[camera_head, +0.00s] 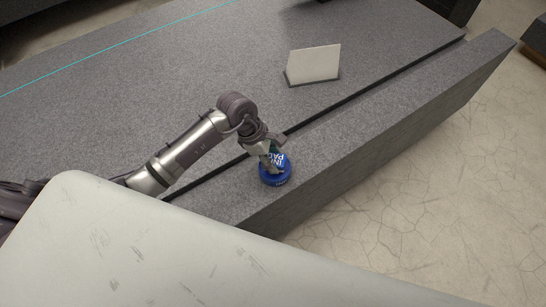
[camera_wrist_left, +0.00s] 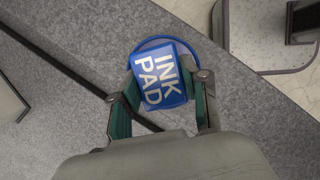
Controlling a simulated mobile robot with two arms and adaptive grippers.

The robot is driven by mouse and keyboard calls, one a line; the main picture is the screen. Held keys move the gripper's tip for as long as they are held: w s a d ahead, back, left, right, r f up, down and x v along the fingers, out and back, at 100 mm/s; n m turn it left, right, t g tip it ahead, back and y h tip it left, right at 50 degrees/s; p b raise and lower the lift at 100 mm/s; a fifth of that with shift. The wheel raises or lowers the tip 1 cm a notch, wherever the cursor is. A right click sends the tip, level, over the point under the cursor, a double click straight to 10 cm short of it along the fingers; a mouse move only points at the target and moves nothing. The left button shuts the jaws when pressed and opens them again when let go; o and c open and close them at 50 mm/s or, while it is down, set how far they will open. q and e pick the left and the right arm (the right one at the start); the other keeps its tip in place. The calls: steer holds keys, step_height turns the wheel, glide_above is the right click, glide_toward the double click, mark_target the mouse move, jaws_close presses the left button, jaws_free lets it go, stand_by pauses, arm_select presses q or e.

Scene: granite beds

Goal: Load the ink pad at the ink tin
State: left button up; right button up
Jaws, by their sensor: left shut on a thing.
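My left gripper (camera_head: 268,152) is shut on the blue ink pad (camera_head: 279,160), which has white "INK PAD" lettering. The wrist view shows the pad (camera_wrist_left: 160,76) between the two green-sided fingers, label facing the camera. The round blue ink tin (camera_head: 275,182) stands on the granite ledge directly under the pad. In the wrist view its rim (camera_wrist_left: 163,38) shows around the far side of the pad. The pad hides most of the tin's inside, so I cannot tell whether it touches the ink. My right gripper is in neither view.
A pale plate (camera_head: 314,63) leans upright in a dark base on the granite bed (camera_head: 190,65). A dark groove (camera_head: 350,99) separates the bed from the front ledge (camera_head: 400,110). The ledge drops to a cracked floor (camera_head: 430,190). The ledge right of the tin is clear.

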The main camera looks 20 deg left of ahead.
arm_select(q)
steer(key=shift+f+b, duration=0.6)
steer(key=shift+f, duration=0.1)
steer(key=o, duration=1.1)
steer(key=c, duration=0.4)
steer(key=shift+o, duration=0.2)
steer(key=shift+r, duration=0.25)
steer(key=c, duration=1)
steer(key=shift+f, duration=0.1)
